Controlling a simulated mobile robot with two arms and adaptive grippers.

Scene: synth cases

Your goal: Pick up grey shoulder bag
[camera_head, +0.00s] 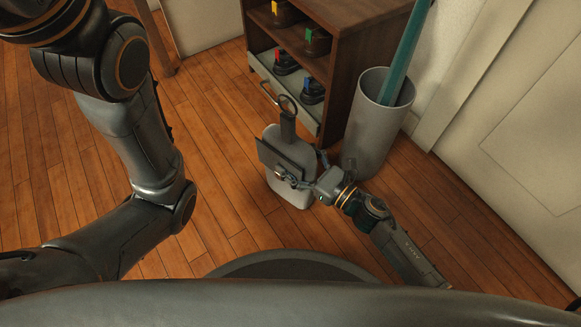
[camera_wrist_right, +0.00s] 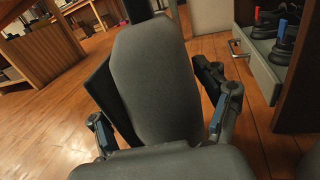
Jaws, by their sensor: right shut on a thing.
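The grey shoulder bag (camera_head: 291,194) is in the middle of the head view, with a dark flat panel (camera_head: 278,160) across its front and a dark strap with a ring (camera_head: 288,115) at its top. My right gripper (camera_head: 306,169) is shut on the bag from the right, one finger on each side. In the right wrist view the bag (camera_wrist_right: 153,85) fills the middle, between the fingers of the gripper (camera_wrist_right: 160,122). I cannot tell whether the bag's bottom touches the floor. My left gripper is not in view; only my left arm shows.
A brown shelf unit (camera_head: 347,75) with several dark shoes and a grey drawer (camera_head: 273,85) stands behind the bag. A grey bin (camera_head: 364,140) holding a teal rod (camera_head: 405,52) stands close to the right. The wooden floor (camera_head: 222,150) left of the bag is clear.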

